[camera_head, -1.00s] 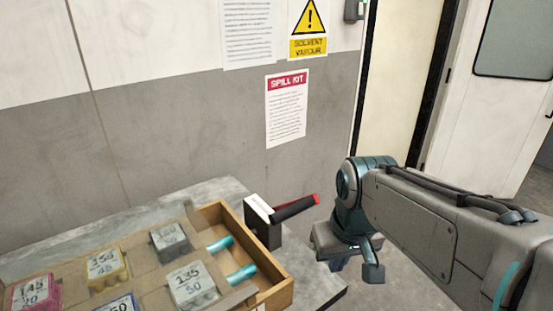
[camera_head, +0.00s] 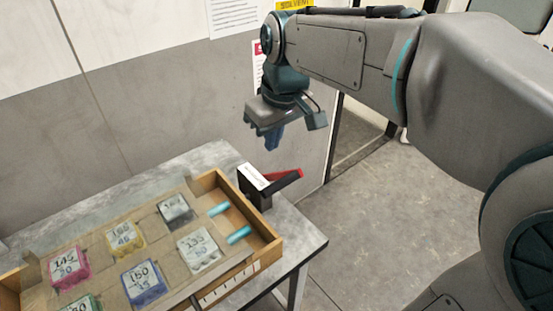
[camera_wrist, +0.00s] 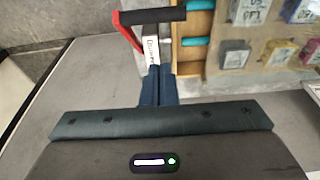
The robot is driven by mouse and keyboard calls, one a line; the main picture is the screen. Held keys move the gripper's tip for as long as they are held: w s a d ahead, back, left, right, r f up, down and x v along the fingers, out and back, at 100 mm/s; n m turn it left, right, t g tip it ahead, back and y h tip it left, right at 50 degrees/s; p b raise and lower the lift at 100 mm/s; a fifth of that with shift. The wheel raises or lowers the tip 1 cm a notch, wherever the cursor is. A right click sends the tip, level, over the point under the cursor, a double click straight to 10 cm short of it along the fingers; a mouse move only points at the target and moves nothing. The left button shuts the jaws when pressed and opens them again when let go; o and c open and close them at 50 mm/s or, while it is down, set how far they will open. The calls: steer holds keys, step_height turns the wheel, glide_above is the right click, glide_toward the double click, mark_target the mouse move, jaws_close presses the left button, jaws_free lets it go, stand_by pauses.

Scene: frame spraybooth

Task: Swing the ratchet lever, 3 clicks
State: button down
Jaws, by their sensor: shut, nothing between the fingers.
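The ratchet is a small black box with a white top label (camera_head: 252,177), standing at the table's right edge beside the wooden tray. My gripper (camera_head: 273,138) is shut and empty. It hangs pointing down above and behind the lever, apart from it in the head view. In the wrist view my fingers (camera_wrist: 158,88) sit close below the lever; any contact cannot be told.
A wooden tray (camera_head: 262,224) holds several labelled coloured blocks and two teal rods (camera_head: 238,235). It fills much of the grey table (camera_head: 310,246). The grey wall (camera_head: 150,105) stands behind, and open floor (camera_head: 390,215) lies to the right.

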steer(key=shift+s+d+f+p, duration=0.1)
steer(key=shift+s+f+p, duration=0.05)
steer(key=shift+f, duration=1.1)
steer(key=shift+s+d+f+p, duration=0.1)
steer(key=shift+s+f, duration=0.05)
steer(key=shift+f, duration=1.15)
steer(key=shift+s+d+f+p, duration=0.1)
steer(key=shift+s+f+p, duration=0.05)
steer(key=shift+f, duration=1.1)
